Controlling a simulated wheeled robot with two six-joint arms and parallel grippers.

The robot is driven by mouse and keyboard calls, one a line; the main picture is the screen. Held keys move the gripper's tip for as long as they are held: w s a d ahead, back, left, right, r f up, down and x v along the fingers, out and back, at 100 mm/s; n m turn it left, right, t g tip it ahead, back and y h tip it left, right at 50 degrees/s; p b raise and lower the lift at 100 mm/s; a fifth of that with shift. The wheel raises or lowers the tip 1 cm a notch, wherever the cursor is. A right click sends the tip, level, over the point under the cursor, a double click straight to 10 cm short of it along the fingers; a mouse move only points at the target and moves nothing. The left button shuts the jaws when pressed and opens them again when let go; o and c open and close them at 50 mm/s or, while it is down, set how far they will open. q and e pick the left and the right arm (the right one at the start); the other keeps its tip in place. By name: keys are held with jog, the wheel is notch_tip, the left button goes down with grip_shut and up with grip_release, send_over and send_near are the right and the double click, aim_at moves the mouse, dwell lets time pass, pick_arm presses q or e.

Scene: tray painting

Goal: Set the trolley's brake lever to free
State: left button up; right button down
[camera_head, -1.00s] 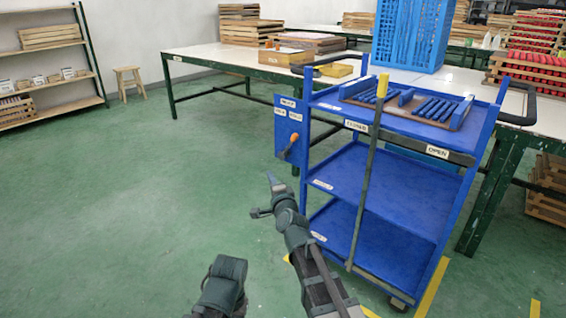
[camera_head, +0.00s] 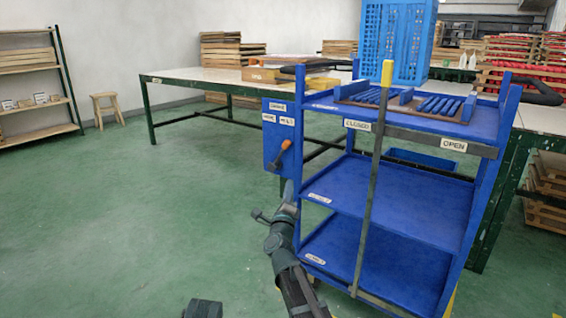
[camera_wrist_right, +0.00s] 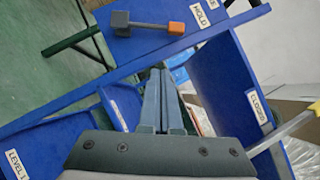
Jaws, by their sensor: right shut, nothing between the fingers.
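The blue trolley (camera_head: 375,185) stands right of centre. Its side panel (camera_head: 272,150) carries the brake lever (camera_head: 285,146), a dark arm with an orange end. The lever tilts up and right, towards the right-hand label. In the right wrist view the lever's orange end (camera_wrist_right: 177,28) points towards the HOLD label (camera_wrist_right: 200,15), and its dark block (camera_wrist_right: 119,20) lies left. My right gripper (camera_head: 289,186) is below the lever and apart from it. Its fingers (camera_wrist_right: 158,76) are shut and empty.
An upright bar with a yellow top (camera_head: 387,73) crosses the trolley's front beside the CLOSED label (camera_head: 357,125). A stool (camera_head: 107,108) stands far left. The green floor left of the trolley is clear.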

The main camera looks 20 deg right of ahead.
aim_at(281, 154)
jog(key=shift+w, duration=0.1)
jog(key=p+x, duration=0.1)
jog(key=x, duration=0.3)
jog(key=a+p+x, duration=0.1)
jog(key=p+x, duration=0.1)
jog(key=x, duration=0.2)
jog(key=a+r+p+x, duration=0.1)
jog(key=x, duration=0.3)
jog(key=shift+w+a+r+p, duration=0.2)
jog(key=shift+w+p, duration=0.2)
jog(key=shift+w, duration=0.2)
